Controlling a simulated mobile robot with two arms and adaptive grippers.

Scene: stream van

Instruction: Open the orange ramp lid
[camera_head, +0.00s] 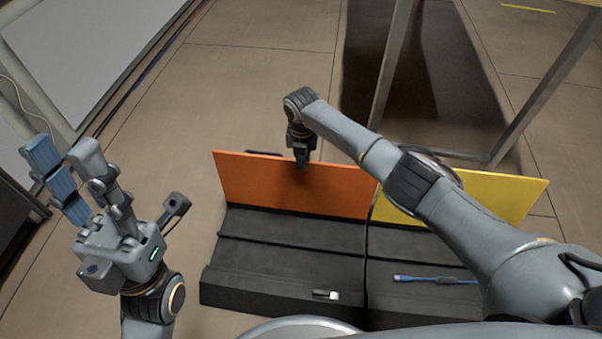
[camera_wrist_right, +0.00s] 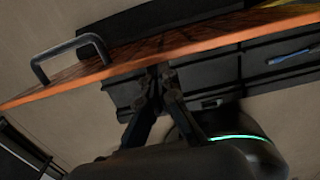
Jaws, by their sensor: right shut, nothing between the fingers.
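The orange lid (camera_head: 285,186) stands raised, close to upright, along the far edge of the black ramp box (camera_head: 270,262), whose left compartment is uncovered. My right gripper (camera_head: 302,164) is shut and empty at the top edge of the orange lid; I cannot tell whether it touches. In the right wrist view the shut fingertips (camera_wrist_right: 160,74) are beside the lid's orange edge (camera_wrist_right: 180,52). A dark handle (camera_wrist_right: 70,55) on the lid is left of the fingers there. My left gripper (camera_head: 65,165) is open and empty, left of the box.
A yellow lid (camera_head: 490,196) stands raised on the right, partly behind my right arm. A blue stick-like item (camera_head: 435,279) and a small white-and-black item (camera_head: 325,295) lie on the box. A metal-legged frame (camera_head: 392,70) stands behind.

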